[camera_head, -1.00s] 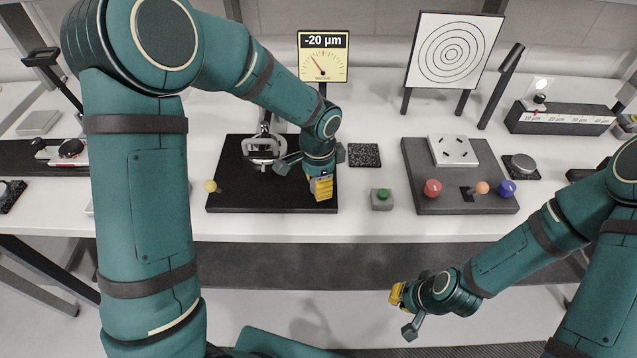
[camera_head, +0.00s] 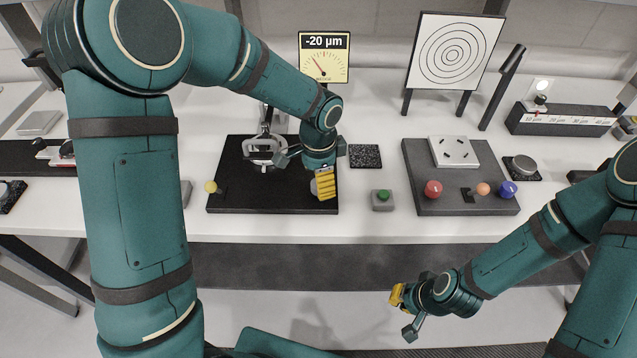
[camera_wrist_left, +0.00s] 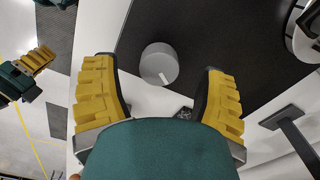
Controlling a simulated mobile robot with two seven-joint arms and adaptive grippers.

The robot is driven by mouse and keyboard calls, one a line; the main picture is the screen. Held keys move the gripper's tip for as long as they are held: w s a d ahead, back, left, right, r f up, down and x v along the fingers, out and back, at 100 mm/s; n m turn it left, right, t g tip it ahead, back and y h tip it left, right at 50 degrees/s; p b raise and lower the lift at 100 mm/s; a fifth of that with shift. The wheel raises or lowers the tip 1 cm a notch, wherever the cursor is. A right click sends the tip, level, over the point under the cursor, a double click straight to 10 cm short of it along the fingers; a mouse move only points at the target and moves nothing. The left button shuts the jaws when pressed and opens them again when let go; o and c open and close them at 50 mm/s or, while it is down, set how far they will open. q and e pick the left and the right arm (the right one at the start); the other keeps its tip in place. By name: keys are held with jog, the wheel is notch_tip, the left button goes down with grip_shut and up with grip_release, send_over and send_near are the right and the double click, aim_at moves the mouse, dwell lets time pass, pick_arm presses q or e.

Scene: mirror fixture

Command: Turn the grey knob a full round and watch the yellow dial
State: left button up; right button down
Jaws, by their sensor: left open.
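The grey knob (camera_wrist_left: 158,63) is a round cap with a white mark on its edge, on a black base plate (camera_head: 240,200). In the left wrist view it lies between and beyond the two separated yellow-padded fingers of my left gripper (camera_wrist_left: 160,100), apart from both. In the head view my left gripper (camera_head: 322,184) is over the right part of the plate and hides most of the knob. The yellow dial (camera_head: 323,66) stands behind, with its needle pointing up-left and its display reading -20 µm. My right gripper (camera_head: 402,312) is low in front of the table; its finger gap is unclear.
A green button box (camera_head: 382,199) stands right of the plate. Farther right is a grey board (camera_head: 440,205) with coloured knobs. A target screen (camera_head: 455,50) stands behind.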

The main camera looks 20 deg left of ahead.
pick_arm(q)
notch_tip(320, 180, up, 10)
jog(key=shift+f, duration=0.15)
dwell(0.6)
